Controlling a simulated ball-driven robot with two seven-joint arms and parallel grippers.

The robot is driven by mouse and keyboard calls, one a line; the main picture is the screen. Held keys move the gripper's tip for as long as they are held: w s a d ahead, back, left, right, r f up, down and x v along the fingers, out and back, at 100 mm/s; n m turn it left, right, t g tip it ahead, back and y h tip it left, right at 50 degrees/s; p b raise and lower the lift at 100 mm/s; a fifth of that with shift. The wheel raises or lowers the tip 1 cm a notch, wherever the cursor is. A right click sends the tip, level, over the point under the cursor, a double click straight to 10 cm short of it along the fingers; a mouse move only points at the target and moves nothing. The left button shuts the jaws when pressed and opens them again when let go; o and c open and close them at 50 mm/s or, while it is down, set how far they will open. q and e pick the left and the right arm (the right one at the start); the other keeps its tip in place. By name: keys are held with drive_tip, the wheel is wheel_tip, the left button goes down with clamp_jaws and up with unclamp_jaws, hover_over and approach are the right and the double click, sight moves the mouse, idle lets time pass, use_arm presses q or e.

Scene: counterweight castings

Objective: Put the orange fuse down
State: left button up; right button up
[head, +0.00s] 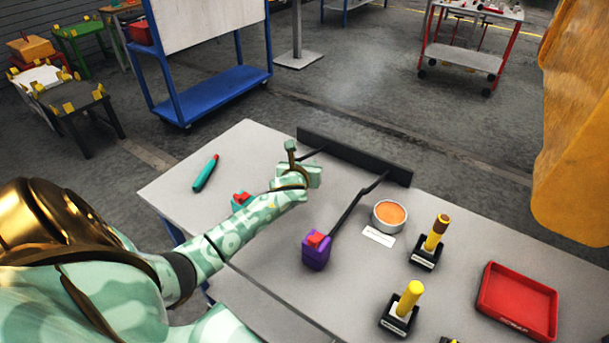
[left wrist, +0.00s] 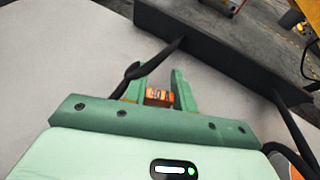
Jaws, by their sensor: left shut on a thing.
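In the left wrist view, the orange fuse (left wrist: 158,97) is a small orange block with a dark printed number, apparently 40. It sits between the two green fingers of my left gripper (left wrist: 158,88), which is shut on it. Pale grey tabletop shows behind the fingers. In the head view, my left gripper (head: 299,170) is over the grey table (head: 262,143), near the black back rail; the fuse cannot be made out there. I cannot tell whether the fuse touches the table. My right gripper is in neither view.
A black rail (head: 355,155) runs along the back, with black cables. One reaches a purple block (head: 316,254). A teal tool (head: 205,173) lies left. Rightward are a round tin (head: 376,216), yellow-handled pieces (head: 436,236) in black stands, and a red tray (head: 516,306). The left back is mostly clear.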

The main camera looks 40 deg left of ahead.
use_arm(q)
wheel_tip(320, 180, down, 4)
drive_tip(key=shift+a+r+b, duration=0.1)
drive_tip(key=shift+a+b, duration=0.05)
drive_tip(key=shift+b, duration=0.7)
drive_tip(key=shift+r, duration=0.15)
drive_tip(key=o, duration=0.9)
drive_tip(key=shift+o, duration=0.2)
drive_tip(key=shift+s+r, duration=0.15)
drive_tip(key=p+v, duration=0.4)
drive_tip(key=v, duration=0.6)
drive_tip(key=shift+s+r, duration=0.1)
drive_tip(key=shift+s+d+r, duration=0.2)
drive_tip(key=shift+s+d, duration=0.2)
drive_tip(key=shift+s, duration=0.1)
